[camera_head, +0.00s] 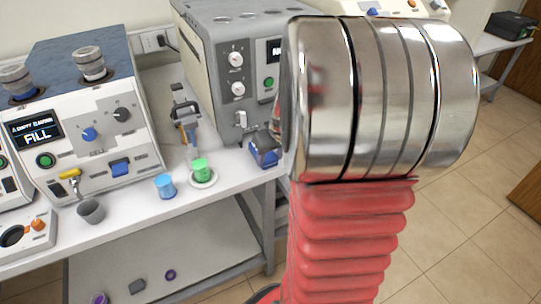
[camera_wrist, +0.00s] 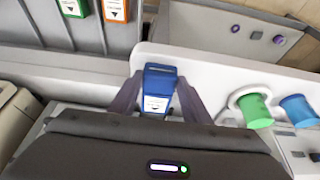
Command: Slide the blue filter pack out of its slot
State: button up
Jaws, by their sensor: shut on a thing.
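The blue filter pack (camera_wrist: 160,78) is a small blue box with a white label. In the wrist view it sits between the two dark fingers of my gripper (camera_wrist: 157,92), which is shut on it. In the head view the blue pack (camera_head: 264,152) shows at the bench's front edge, below the grey machine and left of my arm. My gripper is mostly hidden there behind my own wrist. No slot shows around the pack's visible part; its lower end is hidden, so I cannot tell whether it touches the bench.
Green (camera_wrist: 72,8) and orange (camera_wrist: 116,9) packs stand in a grey holder in the wrist view. A green cup (camera_head: 201,170) on a white dish and a blue cup (camera_head: 165,186) stand left of the pack. The grey machine (camera_head: 222,70) rises behind. Open floor lies right.

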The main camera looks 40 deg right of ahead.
jog(key=o, duration=1.2)
jog(key=shift+r, duration=0.1)
jog(key=v, duration=1.3)
jog(key=shift+s+r, duration=0.2)
jog(key=shift+s, duration=0.05)
jog(key=s+a+n, duration=0.1)
jog(key=s+a, duration=0.1)
jog(key=a, duration=0.7)
jog(key=s+a+n+t, duration=0.1)
jog(key=s+a, duration=0.1)
jog(key=a, duration=0.7)
jog(key=s+a+n+y, duration=0.1)
jog(key=s+a, duration=0.2)
jog(key=a, duration=0.6)
jog(key=shift+r, duration=0.25)
